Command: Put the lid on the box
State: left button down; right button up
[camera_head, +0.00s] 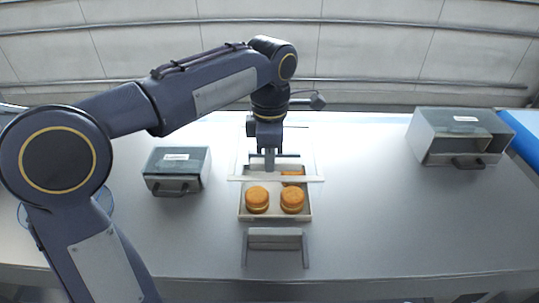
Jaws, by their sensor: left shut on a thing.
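The box (275,216) is a shallow pale tray at the middle of the table, with several orange-brown round filled cakes in it; two show fully in its front part (257,199). The lid (236,179) looks like a clear pane with a pale front edge, and lies across the back part of the box. I cannot tell whether it touches the rim. My left gripper (269,165) comes down from above at the lid's middle and is shut on the lid. The fingertips and the rear of the box are partly hidden by the gripper. My right gripper is out of view.
A grey bracket-like stand (275,240) is just in front of the box. A grey case with a handle (178,170) stands to the left, and a larger one (460,137) at the back right. A blue object (526,136) is at the right edge. Table between is clear.

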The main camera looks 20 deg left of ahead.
pick_arm(q)
notch_tip(320, 180, down, 4)
jog(key=b, duration=0.3)
jog(key=shift+f+b, duration=0.15)
jog(key=shift+b, duration=0.15)
notch_tip(320, 180, down, 5)
jog(key=b, duration=0.3)
dwell(0.6)
jog(key=shift+f, duration=0.2)
dwell(0.6)
jog(key=c, duration=0.8)
grip_release()
jog(key=shift+o, duration=0.2)
jog(key=shift+r, duration=0.1)
